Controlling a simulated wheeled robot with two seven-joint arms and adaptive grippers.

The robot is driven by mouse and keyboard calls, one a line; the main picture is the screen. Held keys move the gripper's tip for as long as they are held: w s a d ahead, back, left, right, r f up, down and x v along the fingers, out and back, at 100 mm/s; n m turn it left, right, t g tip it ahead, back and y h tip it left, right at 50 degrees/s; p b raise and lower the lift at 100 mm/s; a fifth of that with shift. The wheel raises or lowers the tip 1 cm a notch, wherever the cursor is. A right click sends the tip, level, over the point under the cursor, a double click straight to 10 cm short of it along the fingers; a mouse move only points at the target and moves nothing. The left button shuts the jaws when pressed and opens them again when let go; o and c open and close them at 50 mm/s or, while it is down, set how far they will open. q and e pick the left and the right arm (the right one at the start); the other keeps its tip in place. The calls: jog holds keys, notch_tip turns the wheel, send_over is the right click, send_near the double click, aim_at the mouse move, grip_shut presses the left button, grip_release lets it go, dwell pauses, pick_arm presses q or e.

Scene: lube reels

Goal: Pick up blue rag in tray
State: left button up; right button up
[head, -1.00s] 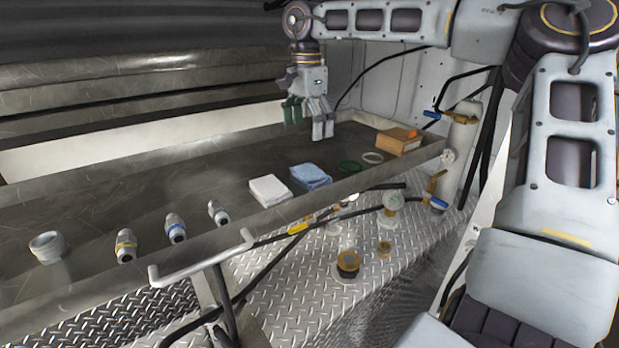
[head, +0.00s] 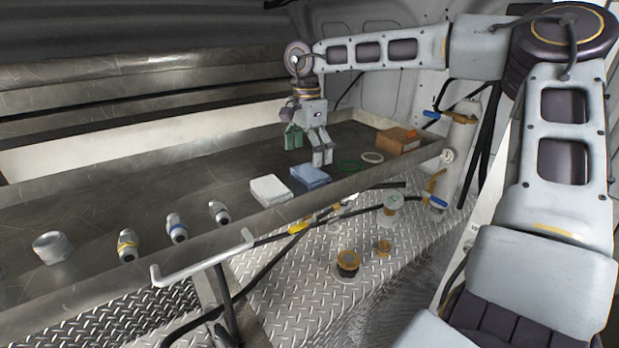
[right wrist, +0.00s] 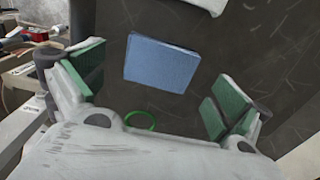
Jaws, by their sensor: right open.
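The blue rag (head: 309,176) lies folded flat in the long metal tray (head: 110,200), near its front edge. In the right wrist view the blue rag (right wrist: 161,62) lies ahead of and between the open fingers. My right gripper (head: 306,147) points down over the tray, just behind the rag in the head view, and its near finger partly overlaps the rag's far edge. In the right wrist view my right gripper (right wrist: 155,88) has its green-padded fingers spread wide with nothing between them. My left gripper is not in view.
A white rag (head: 270,190) lies left of the blue one. A green ring (head: 349,166), a pale ring (head: 372,157) and a brown box (head: 397,140) lie to the right. Several metal fittings (head: 176,228) stand at left. A handle bar (head: 205,262) runs along the tray's front.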

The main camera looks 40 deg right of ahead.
aim_at(310, 172)
jog(key=shift+w+d+f+p, duration=0.15)
jog(key=shift+f+p, duration=0.1)
jog(key=shift+f, duration=0.45)
jog(key=shift+s+d+f+p, duration=0.1)
jog(key=shift+d+f+p, duration=0.15)
jog(key=shift+f, duration=0.5)
jog(key=shift+w+d+f+p, duration=0.1)
jog(key=shift+f+p, duration=0.15)
jog(key=shift+f, duration=0.85)
jog(key=c, duration=0.8)
jog(key=shift+r, duration=0.15)
notch_tip(310, 172, up, 18)
jog(key=shift+f+b, duration=0.1)
jog(key=shift+b, duration=0.7)
